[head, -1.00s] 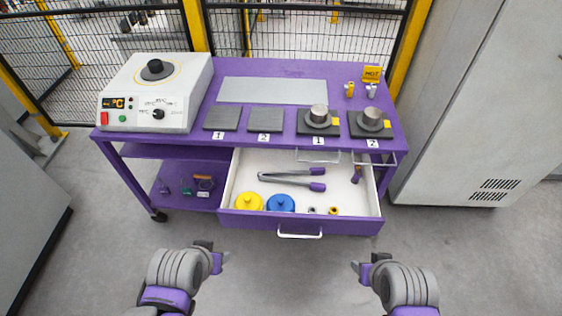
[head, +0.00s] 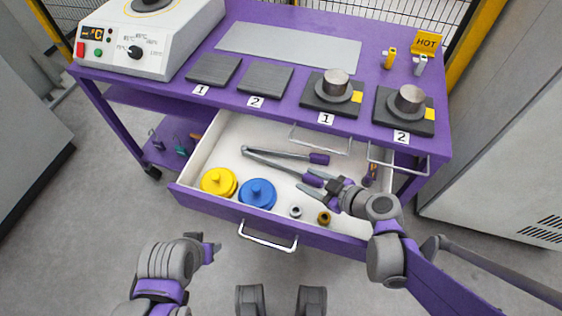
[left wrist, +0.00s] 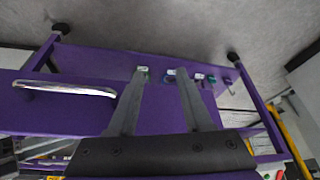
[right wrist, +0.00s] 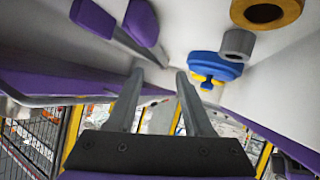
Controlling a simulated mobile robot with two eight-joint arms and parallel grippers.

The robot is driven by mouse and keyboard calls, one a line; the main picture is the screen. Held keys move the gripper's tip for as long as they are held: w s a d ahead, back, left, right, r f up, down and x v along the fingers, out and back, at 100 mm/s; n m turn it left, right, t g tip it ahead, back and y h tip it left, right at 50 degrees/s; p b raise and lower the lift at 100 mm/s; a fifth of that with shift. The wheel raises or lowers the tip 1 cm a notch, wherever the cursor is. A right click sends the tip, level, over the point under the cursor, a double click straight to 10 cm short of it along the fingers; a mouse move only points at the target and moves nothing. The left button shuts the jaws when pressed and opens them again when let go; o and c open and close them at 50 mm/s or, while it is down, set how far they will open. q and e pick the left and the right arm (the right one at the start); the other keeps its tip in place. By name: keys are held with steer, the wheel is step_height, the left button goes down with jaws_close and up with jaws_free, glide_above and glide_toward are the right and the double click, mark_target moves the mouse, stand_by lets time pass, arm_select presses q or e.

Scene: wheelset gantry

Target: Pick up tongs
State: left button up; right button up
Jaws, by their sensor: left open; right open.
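The tongs (head: 283,161) lie in the open white drawer, with grey metal arms and two purple handle ends toward the right. The handle ends also show at the top left of the right wrist view (right wrist: 115,20). My right gripper (head: 309,190) is open over the drawer, its fingertips at or just beside the nearer purple handle. Whether they touch it I cannot tell. In the right wrist view the handles lie beyond and left of the open fingers (right wrist: 158,78). My left gripper (head: 215,250) is open and empty, in front of the cart and left of the drawer.
The drawer (head: 230,139) also holds a yellow knobbed piece (head: 218,182), a blue one (head: 257,194), a grey ring (head: 296,211) and a brass ring (head: 324,218). Wire handles (head: 320,140) hang near the drawer's back edge. The purple cart top (head: 290,25) carries a hot plate and weights.

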steer(key=b, duration=0.2)
glide_toward(278, 165)
steer(key=w+f, duration=0.1)
steer(key=w+a+f, duration=0.1)
steer(key=shift+w+a+f+n, duration=0.25)
steer(key=shift+f+n, duration=0.05)
steer(key=shift+f, duration=0.05)
steer(key=w+a, duration=0.1)
steer(key=w+a+f, duration=0.1)
steer(key=a, duration=0.1)
steer(key=shift+w+a+f+b, duration=0.1)
steer(key=shift+w+a+b, duration=0.1)
steer(key=shift+b, duration=0.15)
steer(key=shift+w+a+f, duration=0.2)
steer(key=shift+w+a, duration=0.1)
steer(key=shift+w, duration=0.05)
jaws_close()
stand_by(0.5)
